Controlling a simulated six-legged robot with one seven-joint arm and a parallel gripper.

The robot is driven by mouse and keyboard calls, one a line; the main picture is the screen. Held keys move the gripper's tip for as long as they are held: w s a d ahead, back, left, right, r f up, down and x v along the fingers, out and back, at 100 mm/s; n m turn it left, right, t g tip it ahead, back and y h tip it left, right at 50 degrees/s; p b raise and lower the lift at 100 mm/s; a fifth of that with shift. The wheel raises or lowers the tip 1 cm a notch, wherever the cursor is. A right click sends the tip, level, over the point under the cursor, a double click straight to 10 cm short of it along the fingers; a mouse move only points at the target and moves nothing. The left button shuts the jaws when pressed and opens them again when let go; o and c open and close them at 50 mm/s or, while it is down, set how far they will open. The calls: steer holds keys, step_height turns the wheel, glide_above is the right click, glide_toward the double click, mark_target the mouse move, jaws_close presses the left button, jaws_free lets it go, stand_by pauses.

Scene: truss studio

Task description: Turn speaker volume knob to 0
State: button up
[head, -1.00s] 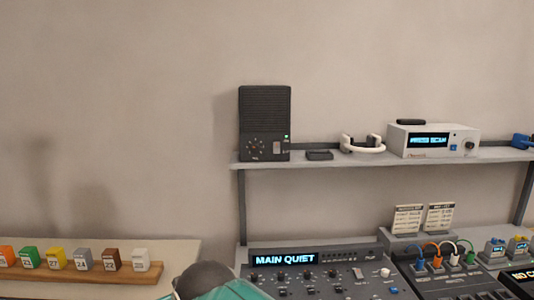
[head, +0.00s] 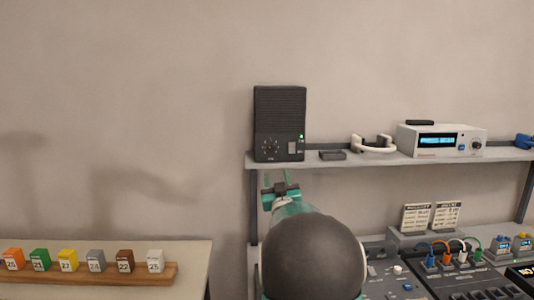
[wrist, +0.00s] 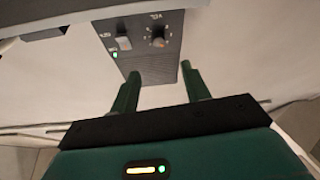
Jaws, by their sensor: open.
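The dark speaker (head: 280,124) stands upright on the left end of the shelf in the head view. Its round volume knob (head: 269,147) is low on the front face, with a switch and a lit green light to the right. In the wrist view the speaker front (wrist: 150,62) appears upside down, with the knob (wrist: 158,41) ringed by marks; its exact setting is too small to read. My gripper (head: 280,182) is just below the shelf edge under the speaker. In the wrist view its two green fingers (wrist: 162,80) are apart, empty and short of the knob, not touching it.
The shelf (head: 400,161) also bears a small dark box (head: 332,154), a white headset (head: 373,143) and a white display unit (head: 441,140). A mixing console (head: 385,275) lies below at right. Numbered coloured blocks (head: 96,260) stand on a wooden rack at left.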

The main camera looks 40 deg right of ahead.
mark_target(271, 150)
steer(key=x, duration=1.3)
steer(key=shift+d+r, duration=0.15)
steer(key=shift+d, duration=0.05)
steer(key=c, duration=1)
